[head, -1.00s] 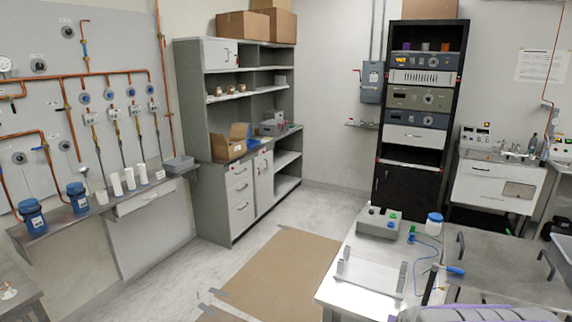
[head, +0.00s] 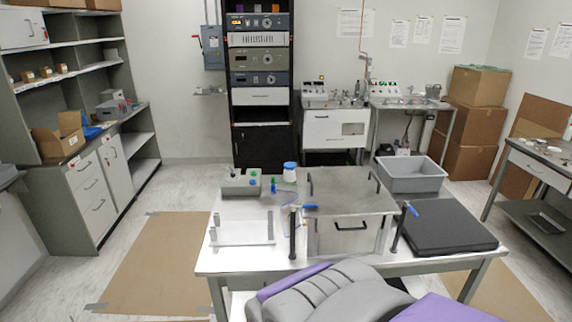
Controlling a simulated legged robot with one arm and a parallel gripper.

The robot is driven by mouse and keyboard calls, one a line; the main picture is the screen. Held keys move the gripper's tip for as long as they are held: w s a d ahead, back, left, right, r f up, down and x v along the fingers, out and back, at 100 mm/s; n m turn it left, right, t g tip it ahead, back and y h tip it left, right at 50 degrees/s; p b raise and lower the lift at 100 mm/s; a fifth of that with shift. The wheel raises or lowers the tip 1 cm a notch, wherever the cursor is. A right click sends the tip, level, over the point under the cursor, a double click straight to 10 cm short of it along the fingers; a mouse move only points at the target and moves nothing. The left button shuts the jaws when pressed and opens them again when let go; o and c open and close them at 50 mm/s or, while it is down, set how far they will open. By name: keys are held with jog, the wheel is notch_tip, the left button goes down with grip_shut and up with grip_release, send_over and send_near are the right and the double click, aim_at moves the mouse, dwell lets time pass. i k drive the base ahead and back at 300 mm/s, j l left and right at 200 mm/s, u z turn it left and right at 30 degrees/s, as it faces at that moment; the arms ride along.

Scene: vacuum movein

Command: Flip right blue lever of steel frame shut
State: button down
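The steel frame (head: 340,207) is a box-like steel unit with a flat top, dark handles and a front pull, on the white table ahead of me. The right blue lever (head: 412,210) is a small blue handle on top of a dark post at the right side of the frame. The left blue lever (head: 304,207) sits on a similar dark post at the left side and lies roughly level, pointing right. The right lever's exact angle is too small to tell. My gripper is not in view; only grey and purple parts of my body show at the bottom.
Floor is free left of the table, around a brown mat (head: 158,262).

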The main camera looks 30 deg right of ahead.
aim_at(406, 203)
jog(key=z, duration=1.8)
